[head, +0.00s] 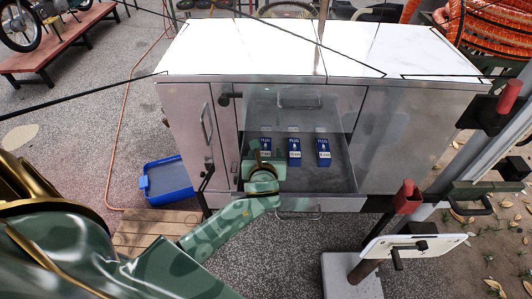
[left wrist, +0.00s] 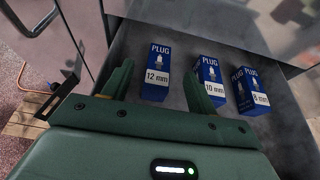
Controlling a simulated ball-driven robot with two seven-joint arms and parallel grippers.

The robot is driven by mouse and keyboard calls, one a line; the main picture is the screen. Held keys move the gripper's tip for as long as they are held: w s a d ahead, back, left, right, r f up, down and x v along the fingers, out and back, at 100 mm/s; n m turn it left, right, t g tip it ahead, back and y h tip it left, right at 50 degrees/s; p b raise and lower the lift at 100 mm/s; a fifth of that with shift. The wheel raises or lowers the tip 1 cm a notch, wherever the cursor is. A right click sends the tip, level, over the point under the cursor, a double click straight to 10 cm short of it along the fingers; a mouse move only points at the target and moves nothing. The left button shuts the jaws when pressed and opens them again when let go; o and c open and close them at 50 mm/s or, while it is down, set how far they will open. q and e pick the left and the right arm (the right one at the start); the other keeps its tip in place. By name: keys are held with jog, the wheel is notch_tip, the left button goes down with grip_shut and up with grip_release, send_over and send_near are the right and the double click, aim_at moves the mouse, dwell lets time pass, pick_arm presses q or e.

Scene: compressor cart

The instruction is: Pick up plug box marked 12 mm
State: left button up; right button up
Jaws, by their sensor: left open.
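Three blue-and-white plug boxes stand in an open drawer (head: 345,178) of the metal cart. In the left wrist view the box marked 12 mm (left wrist: 156,73) is on the left, the 10 mm box (left wrist: 211,74) in the middle and the 8 mm box (left wrist: 252,90) on the right. In the head view the 12 mm box (head: 265,145) is the leftmost, partly behind my gripper. My left gripper (head: 262,172) is open at the drawer's left side. In the left wrist view its fingers (left wrist: 158,78) appear on either side of the 12 mm box; contact cannot be told. My right gripper is out of view.
The cart's white top (head: 270,50) is bare around its middle. The drawer walls surround the boxes closely on the left. A blue bin (head: 168,182) and a wooden pallet (head: 145,232) are on the ground at left. A red-handled metal frame (head: 408,197) stands at right.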

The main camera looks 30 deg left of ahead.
aim_at(266, 143)
pick_arm(q)
jog(key=shift+x, duration=0.85)
jog(key=b+x, duration=0.2)
jog(key=x, duration=0.2)
jog(key=shift+w+a+f, duration=0.2)
jog(key=shift+w+f, duration=0.05)
jog(key=shift+w, duration=0.05)
jog(key=shift+w+a, duration=0.15)
jog(key=shift+w, duration=0.1)
jog(key=c, duration=1.1)
